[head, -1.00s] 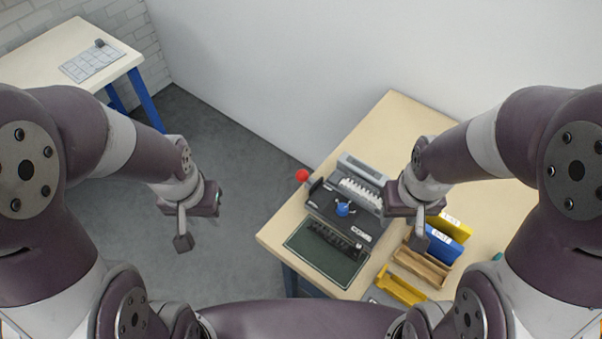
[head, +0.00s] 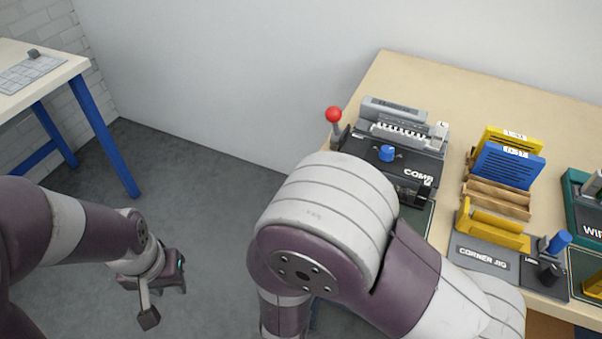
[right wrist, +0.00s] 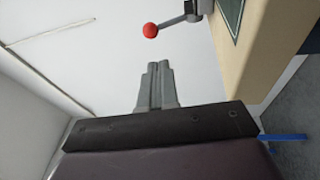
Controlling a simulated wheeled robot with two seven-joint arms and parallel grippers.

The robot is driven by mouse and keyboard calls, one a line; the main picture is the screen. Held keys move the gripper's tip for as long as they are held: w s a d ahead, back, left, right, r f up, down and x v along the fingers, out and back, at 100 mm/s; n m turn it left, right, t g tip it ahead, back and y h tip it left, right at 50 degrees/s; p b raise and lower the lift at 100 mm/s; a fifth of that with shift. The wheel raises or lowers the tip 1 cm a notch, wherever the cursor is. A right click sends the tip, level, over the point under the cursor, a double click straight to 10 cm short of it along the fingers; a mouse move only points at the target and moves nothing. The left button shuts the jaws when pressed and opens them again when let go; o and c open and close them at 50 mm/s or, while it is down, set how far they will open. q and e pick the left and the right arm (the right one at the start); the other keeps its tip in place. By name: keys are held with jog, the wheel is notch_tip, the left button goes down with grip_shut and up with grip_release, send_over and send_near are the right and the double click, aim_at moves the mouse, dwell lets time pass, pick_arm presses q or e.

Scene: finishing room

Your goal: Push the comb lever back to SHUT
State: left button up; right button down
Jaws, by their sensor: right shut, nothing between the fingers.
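The dark comb machine (head: 425,166), marked COMB, stands near the left end of the bench. Its lever, a grey rod with a red ball (head: 333,114), rises at the machine's left side. In the right wrist view the red ball (right wrist: 150,31) is just beyond my right fingertips, apart from them. My right gripper (right wrist: 157,66) is shut and empty; in the head view my own right arm hides it. My left gripper (head: 148,316) hangs over the floor at the left, far from the machine; its finger gap cannot be made out.
Right of the machine stand a wooden rack (head: 498,198) with yellow and blue cards, a corner jig (head: 483,254) and a blue-knobbed device (head: 545,275). A teal-edged station (head: 574,205) is farther right. The bench behind is clear. A side table (head: 55,75) stands at left.

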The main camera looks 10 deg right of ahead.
jog(key=s, duration=0.1)
send_near(331, 121)
jog(key=shift+n+t+h, duration=0.3)
jog(key=x, duration=0.7)
jog(key=shift+w+a+f, duration=0.1)
jog(key=shift+f, duration=0.25)
pick_arm(q)
jog(key=shift+a+f, duration=0.15)
jog(key=shift+f, duration=0.5)
